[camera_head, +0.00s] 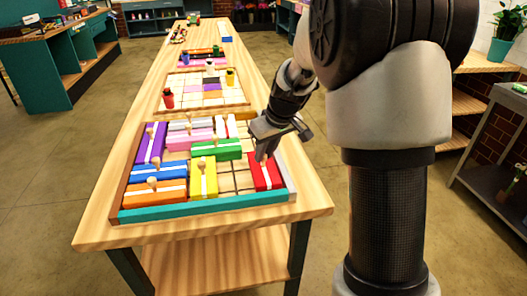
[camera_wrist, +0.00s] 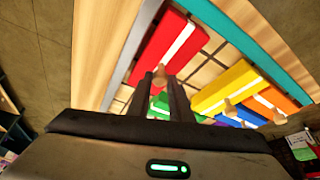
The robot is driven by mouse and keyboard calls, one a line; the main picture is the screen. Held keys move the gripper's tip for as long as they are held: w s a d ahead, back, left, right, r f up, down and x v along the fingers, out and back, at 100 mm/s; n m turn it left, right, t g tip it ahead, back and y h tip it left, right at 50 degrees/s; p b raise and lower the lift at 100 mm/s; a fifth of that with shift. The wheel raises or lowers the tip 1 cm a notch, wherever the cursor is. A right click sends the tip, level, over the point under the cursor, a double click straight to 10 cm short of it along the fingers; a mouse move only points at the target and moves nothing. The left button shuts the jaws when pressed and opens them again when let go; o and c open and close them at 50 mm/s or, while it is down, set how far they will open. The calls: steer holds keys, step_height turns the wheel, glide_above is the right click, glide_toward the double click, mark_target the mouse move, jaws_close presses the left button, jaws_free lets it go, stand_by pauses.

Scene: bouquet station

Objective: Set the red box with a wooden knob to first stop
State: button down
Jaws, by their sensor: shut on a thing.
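The red box (camera_head: 267,178) with a white stripe lies in the right column of the tray, against its right wall and near the front corner. My gripper (camera_head: 265,154) comes down over its rear part, with the fingers at its wooden knob. In the wrist view, the red box (camera_wrist: 172,45) lies ahead of the fingers (camera_wrist: 160,84), which are shut on the wooden knob (camera_wrist: 160,71). The tray (camera_head: 205,208) has a teal front wall and a gridded wooden floor.
Left of the red box, bare grid cells (camera_head: 228,183) show, then a yellow box (camera_head: 203,181). A green box (camera_head: 217,150) lies behind to the left. Orange, blue, purple and pink boxes fill the left side. Another board (camera_head: 205,92) stands farther back on the table.

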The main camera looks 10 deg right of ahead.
steer(key=shift+s, duration=0.2)
steer(key=c, duration=1.6)
jaws_free()
steer(key=shift+s, duration=0.1)
steer(key=shift+r, duration=0.25)
steer(key=p+v, duration=0.2)
steer(key=v, duration=1.5)
steer(key=shift+s+d+f+p, duration=0.1)
steer(key=shift+d+p, duration=0.05)
steer(key=shift+p, duration=0.15)
